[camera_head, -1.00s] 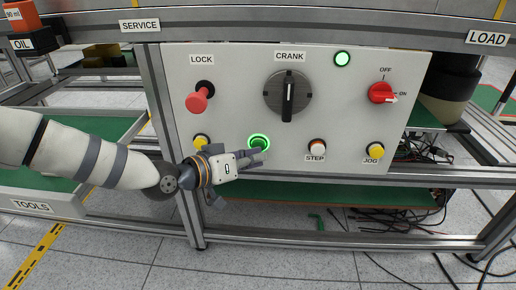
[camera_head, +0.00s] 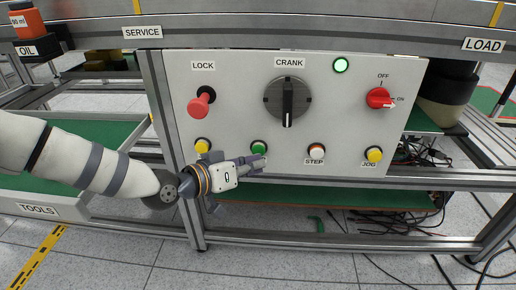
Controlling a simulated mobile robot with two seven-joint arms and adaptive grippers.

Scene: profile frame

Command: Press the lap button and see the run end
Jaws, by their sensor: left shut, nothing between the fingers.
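The grey control panel (camera_head: 340,60) faces me. A green button (camera_head: 258,147) sits low on it, and its ring is dark. A yellow button (camera_head: 202,145) is to its left. The labels under these two are hidden behind my left gripper, so I cannot read which is the lap button. My left gripper (camera_head: 262,161) is shut and empty, with its fingertips just below the green button in the picture. I cannot tell whether they touch the panel. My right gripper is not in view.
The panel also carries a red LOCK knob (camera_head: 201,105), a black CRANK dial (camera_head: 287,101), a red OFF/ON switch (camera_head: 379,98) pointing to ON, a STEP button (camera_head: 317,151) and a yellow JOG button (camera_head: 374,154). Frame rails (camera_head: 330,245) run below.

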